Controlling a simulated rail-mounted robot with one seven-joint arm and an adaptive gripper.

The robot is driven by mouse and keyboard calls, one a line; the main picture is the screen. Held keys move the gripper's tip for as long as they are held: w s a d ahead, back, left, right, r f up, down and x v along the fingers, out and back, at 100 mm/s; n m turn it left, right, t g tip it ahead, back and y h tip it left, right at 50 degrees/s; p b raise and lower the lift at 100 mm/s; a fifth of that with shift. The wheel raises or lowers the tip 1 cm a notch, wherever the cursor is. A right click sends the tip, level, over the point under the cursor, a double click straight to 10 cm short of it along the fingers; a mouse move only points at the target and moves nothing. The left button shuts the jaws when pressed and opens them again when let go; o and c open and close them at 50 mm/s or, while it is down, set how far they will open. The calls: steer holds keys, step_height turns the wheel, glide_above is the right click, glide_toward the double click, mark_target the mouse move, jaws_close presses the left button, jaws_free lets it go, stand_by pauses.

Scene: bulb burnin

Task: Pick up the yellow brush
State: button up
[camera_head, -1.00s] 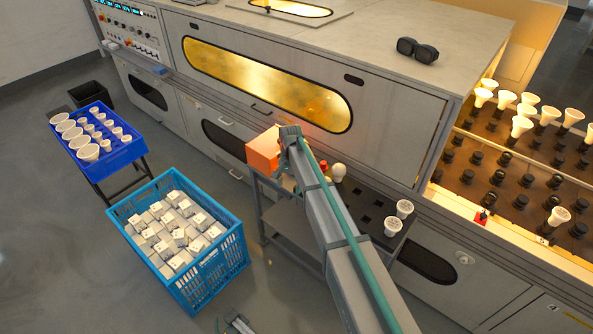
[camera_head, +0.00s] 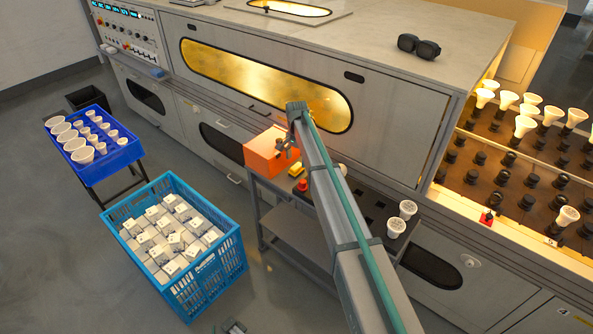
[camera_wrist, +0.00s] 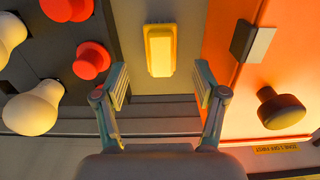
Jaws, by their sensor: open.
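The yellow brush (camera_wrist: 159,50) shows in the wrist view as a small yellow block with a paler middle. It lies on a grey surface, ahead of and between my fingers. In the head view the yellow brush (camera_head: 296,170) is a small yellow shape on the shelf beside the orange box. My gripper (camera_wrist: 163,85) is open, with one finger on each side of the brush's line and nothing between them. In the head view my gripper (camera_head: 288,147) hangs over the orange box's right side, near the brush.
The orange box (camera_wrist: 230,85) with a dark knob (camera_wrist: 280,108) stands close to the right finger. Red knobs (camera_wrist: 90,61) and white bulbs (camera_wrist: 33,108) lie to the left. In the head view a blue crate (camera_head: 215,265) of white boxes stands on the floor.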

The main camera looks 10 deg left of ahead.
mark_target(297, 166)
step_height(297, 166, down, 5)
steer(key=shift+p, duration=0.75)
steer(key=shift+c, duration=0.3)
jaws_close()
steer(key=shift+r, duration=0.2)
